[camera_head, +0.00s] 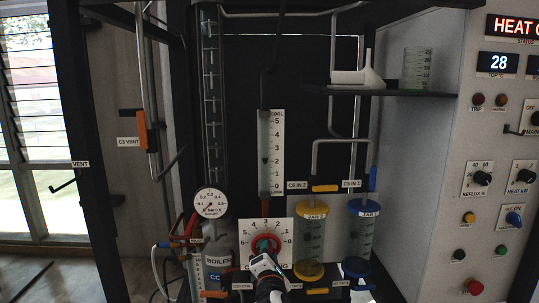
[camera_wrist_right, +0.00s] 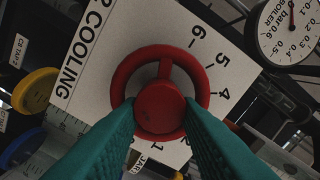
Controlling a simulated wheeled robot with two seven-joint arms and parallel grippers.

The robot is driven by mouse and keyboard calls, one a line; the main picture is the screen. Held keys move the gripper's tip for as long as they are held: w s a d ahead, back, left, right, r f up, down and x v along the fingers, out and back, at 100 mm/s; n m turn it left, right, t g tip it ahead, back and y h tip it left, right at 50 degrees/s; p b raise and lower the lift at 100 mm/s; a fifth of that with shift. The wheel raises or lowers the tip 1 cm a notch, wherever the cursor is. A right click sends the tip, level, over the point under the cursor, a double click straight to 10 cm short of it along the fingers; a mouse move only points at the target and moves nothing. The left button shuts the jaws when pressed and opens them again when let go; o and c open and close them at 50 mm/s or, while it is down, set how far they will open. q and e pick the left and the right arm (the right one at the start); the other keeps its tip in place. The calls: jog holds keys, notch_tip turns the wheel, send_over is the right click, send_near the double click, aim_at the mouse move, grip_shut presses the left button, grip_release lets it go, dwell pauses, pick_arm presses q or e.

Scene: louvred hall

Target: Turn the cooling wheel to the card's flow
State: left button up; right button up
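The cooling wheel, a red ring with a round hub, shows in the right wrist view (camera_wrist_right: 160,108) and low in the middle of the head view (camera_head: 265,243). It sits on a white numbered plate (camera_wrist_right: 110,40) marked COOLING. One red spoke shows in the wrist view, running from the hub to the rim on the side left of the 6. My right gripper (camera_wrist_right: 160,112) has its teal fingers close on both sides of the hub, apparently touching it. A white COOL gauge (camera_head: 278,180) stands above, its dark mark near 2. I cannot make out a flow card. My left gripper is out of view.
A boiler gauge (camera_head: 210,203) is left of the plate. A shelf (camera_head: 400,92) juts out above. A control panel (camera_head: 480,150) is at right, windows at left.

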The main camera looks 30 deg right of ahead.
jog(key=shift+o, duration=0.7)
jog(key=shift+a+r, duration=0.1)
jog(key=shift+r, duration=0.45)
jog(key=f+b+v, duration=0.1)
jog(key=v, duration=1.6)
jog(key=shift+a+f, duration=0.15)
jog(key=shift+f, duration=0.1)
